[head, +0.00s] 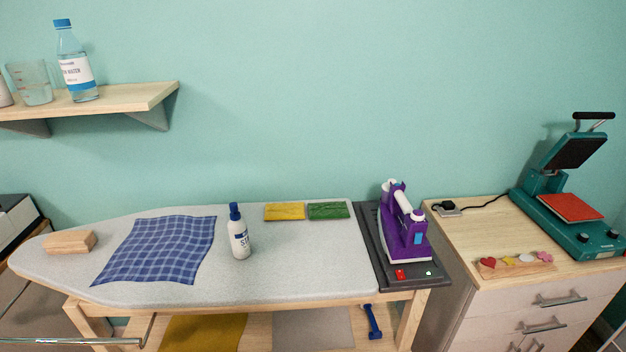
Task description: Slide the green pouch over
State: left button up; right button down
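The green pouch (328,211) lies flat near the back edge of the grey ironing board (290,262), towards its right end. A yellow pouch (284,212) of similar size lies just to its left, with a narrow gap between them. Neither of my grippers is in the head view.
A purple iron (402,228) stands on a dark rest (372,240) right of the green pouch. A white spray bottle (239,235) stands left of centre, beside a blue checked cloth (160,248). A wooden block (69,242) lies far left. The board's front middle is clear.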

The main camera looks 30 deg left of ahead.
aim_at(330, 210)
jog(key=u, duration=0.75)
jog(key=i, duration=1)
jog(key=u, duration=0.75)
